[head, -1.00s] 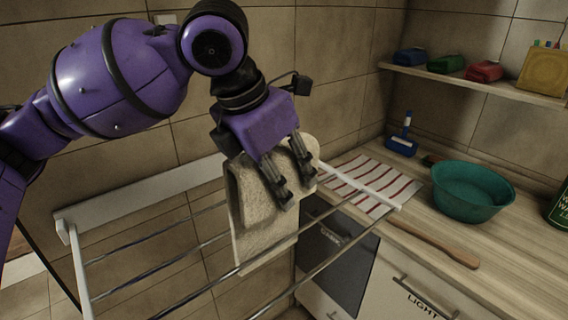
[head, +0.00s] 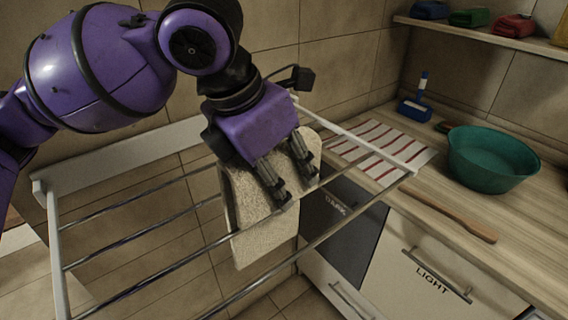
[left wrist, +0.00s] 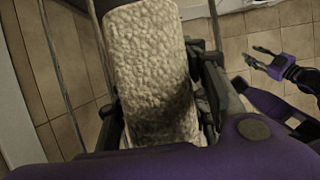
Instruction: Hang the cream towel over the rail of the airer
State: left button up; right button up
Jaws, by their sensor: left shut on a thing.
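The cream towel (head: 265,238) hangs folded from my left gripper (head: 284,188), which is shut on its upper part. It is over the airer (head: 110,150), among its thin metal rails, and its lower end shows below a rail. I cannot tell whether it rests on a rail. In the left wrist view the towel (left wrist: 150,60) fills the middle between the dark fingers of my left gripper (left wrist: 165,105). My right gripper (left wrist: 265,58) shows at the right of that view, with its fingers apart and empty, away from the towel.
A wooden counter (head: 540,235) at the right holds a striped cloth (head: 375,150), a teal basin (head: 490,160), a wooden spoon-like tool (head: 455,218) and a blue brush (head: 415,105). Cabinets stand below it. A shelf (head: 480,40) with folded cloths is above. A tiled wall stands behind the airer.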

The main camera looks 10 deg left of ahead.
aim_at(282, 219)
pick_arm(q)
jog(key=shift+f, duration=1.8)
notch_tip(282, 219, down, 2)
jog(key=shift+b, duration=0.4)
jog(key=shift+f+b, duration=0.45)
jog(key=shift+f, duration=2.2)
jog(key=o, duration=1.4)
jog(key=shift+c, duration=0.2)
